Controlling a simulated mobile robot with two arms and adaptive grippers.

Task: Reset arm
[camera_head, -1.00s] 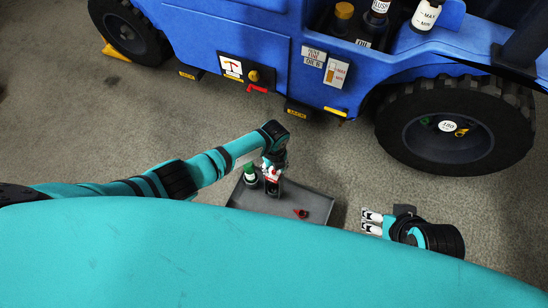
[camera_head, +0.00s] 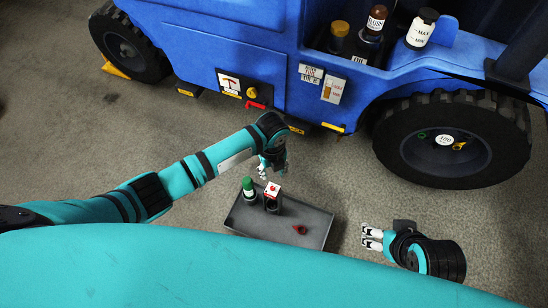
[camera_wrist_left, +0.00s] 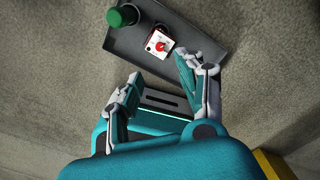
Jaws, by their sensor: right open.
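My left gripper (camera_head: 266,170) is over the far edge of the grey tray; in the left wrist view its fingers (camera_wrist_left: 157,76) are spread with nothing between them. A dark container with a white top bearing a red mark (camera_head: 272,197) stands in the tray, just beyond the fingertips and apart from them; it also shows in the wrist view (camera_wrist_left: 159,44). My right gripper (camera_head: 372,238) is open and empty to the right of the tray.
The grey tray (camera_head: 255,224) on the floor also holds a green-capped bottle (camera_head: 248,189) and a small red item (camera_head: 299,229). The blue vehicle (camera_head: 240,45) stands behind, with bottles on it and a big wheel (camera_head: 445,140) at right. The floor between tray and vehicle is clear.

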